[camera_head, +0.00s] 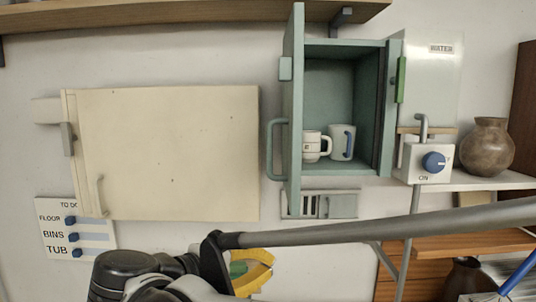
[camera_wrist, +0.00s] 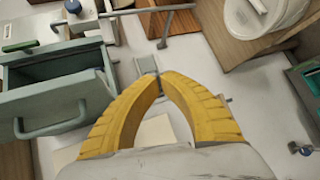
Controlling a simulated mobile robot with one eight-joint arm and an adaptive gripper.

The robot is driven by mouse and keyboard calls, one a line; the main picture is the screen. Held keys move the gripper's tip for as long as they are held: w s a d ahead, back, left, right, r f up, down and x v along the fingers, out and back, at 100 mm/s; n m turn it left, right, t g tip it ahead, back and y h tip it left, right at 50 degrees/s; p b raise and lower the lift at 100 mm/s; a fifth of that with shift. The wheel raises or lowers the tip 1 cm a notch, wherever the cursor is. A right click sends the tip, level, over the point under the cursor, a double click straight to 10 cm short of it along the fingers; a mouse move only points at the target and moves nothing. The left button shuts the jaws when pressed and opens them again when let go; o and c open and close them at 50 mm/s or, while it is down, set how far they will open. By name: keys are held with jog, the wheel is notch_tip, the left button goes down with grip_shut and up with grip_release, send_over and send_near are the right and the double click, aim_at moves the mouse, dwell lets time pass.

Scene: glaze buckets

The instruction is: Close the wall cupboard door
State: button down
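The teal wall cupboard (camera_head: 345,58) hangs right of centre in the head view. Its door (camera_head: 294,110) stands open at the cupboard's left side, swung outward and seen nearly edge-on. A teal bar handle (camera_head: 272,150) is on the door's left face. In the wrist view the door (camera_wrist: 78,98) and its handle (camera_wrist: 52,130) are at the left. My gripper (camera_head: 268,271) is low in the head view, below the cupboard and apart from it. Its yellow fingers (camera_wrist: 158,77) meet at the tips in the wrist view, with nothing seen between them.
Two white mugs (camera_head: 342,142) (camera_head: 312,146) stand inside the cupboard. A cream panel (camera_head: 170,150) is on the wall to the left. A water box with a blue knob (camera_head: 433,162) and a brown vase (camera_head: 487,148) are to the right. A shelf (camera_head: 180,16) runs above.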

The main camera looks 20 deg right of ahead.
jog(key=a+r+t+h+p, duration=0.1)
jog(key=a+r+h+p, duration=0.15)
jog(key=a+r, duration=0.35)
jog(key=a+r+t+h+p, duration=0.1)
jog(key=a+r+h+p, duration=0.15)
jog(key=r, duration=0.65)
jog(key=m+y+p, duration=0.1)
jog(key=p, duration=0.1)
send_near(290, 178)
jog(key=w+d, duration=0.2)
jog(key=w, duration=0.2)
jog(key=d, duration=0.1)
jog(key=d+p, duration=0.1)
jog(key=d, duration=0.1)
jog(key=shift+s+r, duration=0.1)
jog(key=shift+s, duration=0.1)
jog(key=shift+s+d, duration=0.2)
jog(key=shift+d, duration=0.15)
jog(key=shift+w, duration=0.1)
